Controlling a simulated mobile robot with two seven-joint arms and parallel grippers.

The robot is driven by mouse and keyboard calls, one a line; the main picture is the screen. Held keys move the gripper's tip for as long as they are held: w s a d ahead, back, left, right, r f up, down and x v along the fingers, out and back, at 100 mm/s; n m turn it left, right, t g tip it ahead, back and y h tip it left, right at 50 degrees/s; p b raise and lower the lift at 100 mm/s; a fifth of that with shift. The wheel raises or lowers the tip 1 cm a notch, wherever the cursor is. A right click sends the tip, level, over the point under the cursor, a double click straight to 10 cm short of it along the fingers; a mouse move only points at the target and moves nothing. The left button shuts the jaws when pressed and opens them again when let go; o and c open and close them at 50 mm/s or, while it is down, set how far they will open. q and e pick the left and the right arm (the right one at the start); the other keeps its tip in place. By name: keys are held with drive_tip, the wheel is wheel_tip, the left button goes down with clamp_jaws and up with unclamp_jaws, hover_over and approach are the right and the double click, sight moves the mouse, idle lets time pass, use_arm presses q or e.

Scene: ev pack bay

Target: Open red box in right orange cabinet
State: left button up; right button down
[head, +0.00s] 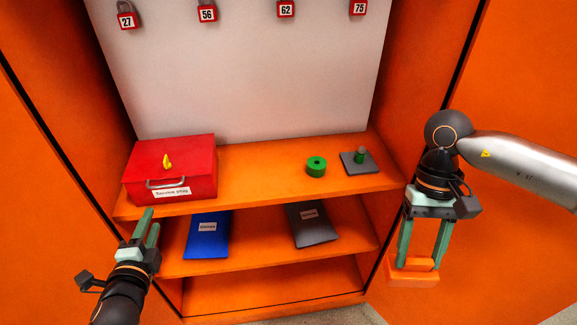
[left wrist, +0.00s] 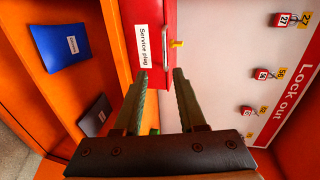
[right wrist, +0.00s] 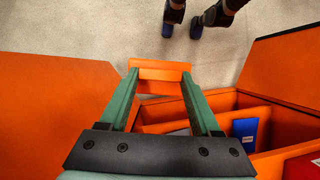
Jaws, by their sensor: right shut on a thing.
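The red box (head: 190,158) stands on the upper cabinet shelf at the left, its lid shut. It has a yellow knob (head: 167,162) on top, a grey front handle (head: 166,183) and a "Service plug" label. In the left wrist view the box (left wrist: 158,50) lies beyond the fingertips. My left gripper (head: 151,222) is open and empty, in front of and below the box; I see no contact. My right gripper (head: 422,262) is shut on an orange handle (head: 413,280) at the right side of the orange cabinet (head: 250,186). The handle also shows in the right wrist view (right wrist: 160,72).
A blue folder (head: 207,240) and a grey folder (head: 313,230) lie below. Several numbered padlocks hang on the back panel. Orange doors flank the opening.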

use_arm(q)
drive_tip(key=x, duration=0.8)
drive_tip(key=r+x, duration=0.1)
drive_tip(key=x, duration=0.3)
drive_tip(key=shift+w+a+f+p, duration=0.1)
drive_tip(key=shift+w+a+p, duration=0.05)
drive_tip(key=shift+p, duration=0.2)
clamp_jaws()
idle(1.0)
